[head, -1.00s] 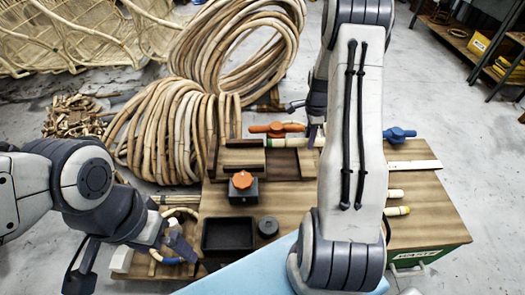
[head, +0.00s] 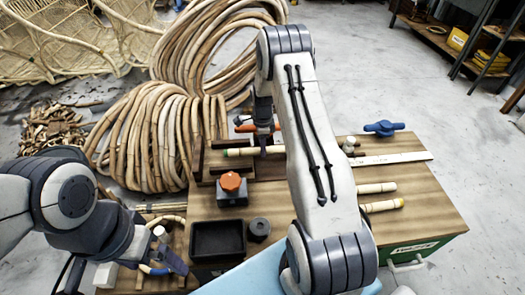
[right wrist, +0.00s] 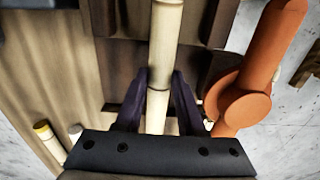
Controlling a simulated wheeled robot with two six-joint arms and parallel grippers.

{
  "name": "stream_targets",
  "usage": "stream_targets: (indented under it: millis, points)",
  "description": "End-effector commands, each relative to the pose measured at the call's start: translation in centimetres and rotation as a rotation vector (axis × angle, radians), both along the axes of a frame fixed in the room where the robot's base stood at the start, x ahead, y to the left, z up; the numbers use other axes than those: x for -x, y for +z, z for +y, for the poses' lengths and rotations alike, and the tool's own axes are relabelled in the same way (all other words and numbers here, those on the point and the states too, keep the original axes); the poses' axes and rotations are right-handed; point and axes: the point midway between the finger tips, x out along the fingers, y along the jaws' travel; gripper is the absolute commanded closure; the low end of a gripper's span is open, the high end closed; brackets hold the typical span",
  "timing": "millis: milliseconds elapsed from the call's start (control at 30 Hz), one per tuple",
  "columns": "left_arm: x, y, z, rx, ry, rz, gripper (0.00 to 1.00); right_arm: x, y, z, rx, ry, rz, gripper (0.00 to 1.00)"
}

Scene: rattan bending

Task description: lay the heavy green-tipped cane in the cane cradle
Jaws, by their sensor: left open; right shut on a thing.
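The green-tipped cane (head: 240,152) is pale and lies level across the head view, its green end pointing left. My right gripper (head: 263,142) is shut on it; the wrist view shows the cane (right wrist: 165,45) running between my dark fingers (right wrist: 157,100). The wooden cane cradle (head: 207,162), with raised end pieces, is directly below and around the cane. I cannot tell whether the cane touches it. The cane's right end is hidden behind my right arm.
An orange-handled tool (right wrist: 245,100) is close right of my gripper in the wrist view. An orange-knobbed block (head: 231,190), black tray (head: 217,240) and dark round pot (head: 259,229) stand in front. Two more canes (head: 380,205) lie right; a blue-handled tool (head: 384,128) is behind.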

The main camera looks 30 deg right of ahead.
Motion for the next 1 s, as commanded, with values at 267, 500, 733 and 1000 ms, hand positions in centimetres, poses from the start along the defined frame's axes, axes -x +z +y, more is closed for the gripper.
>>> stream_targets:
  millis: [267,500,733,1000]
  points:
    - [0.0,-0.3,0.0,0.000,0.000,0.000,0.00,0.0,-0.8,0.0,0.001,0.001,-0.002,1.00]
    - [0.0,-0.4,0.0,0.000,0.000,0.000,0.00,0.0,-1.2,0.0,0.000,0.001,-0.001,0.35]
    - [0.0,-0.4,0.0,0.000,0.000,0.000,0.00,0.0,-1.2,0.0,0.000,0.001,-0.001,0.32]
    - [0.0,0.3,0.0,0.000,0.000,0.000,0.00,-0.1,0.8,0.0,0.001,0.001,-0.003,0.32]
